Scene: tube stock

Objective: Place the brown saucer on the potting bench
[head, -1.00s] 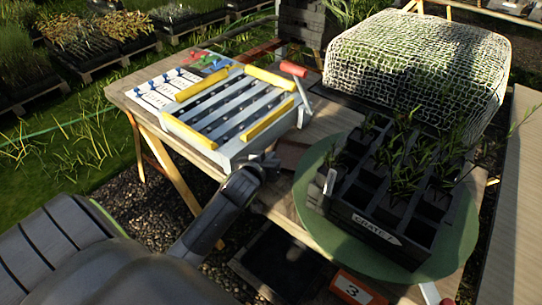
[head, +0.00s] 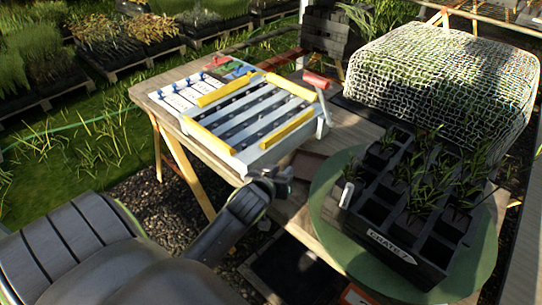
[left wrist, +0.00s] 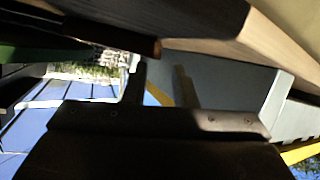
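The brown saucer (head: 306,166) is a flat reddish-brown piece on the wooden potting bench (head: 176,92), near its front edge. It lies between the white slatted tray and the round green mat, partly hidden in the head view. A brown edge, probably the saucer's, shows at the bench edge in the left wrist view (left wrist: 130,42). My left gripper (head: 280,178) is at the bench's front edge, just in front of the saucer and apart from it. Its fingers (left wrist: 160,80) stand apart with nothing seen between them. My right gripper is out of view.
The slatted tray (head: 240,150) with yellow bars stands left of the saucer. A black seedling crate (head: 400,248) stands on the green mat (head: 335,222) at right. A mesh-covered block (head: 440,75) fills the back right. An orange tag (head: 355,295) shows below.

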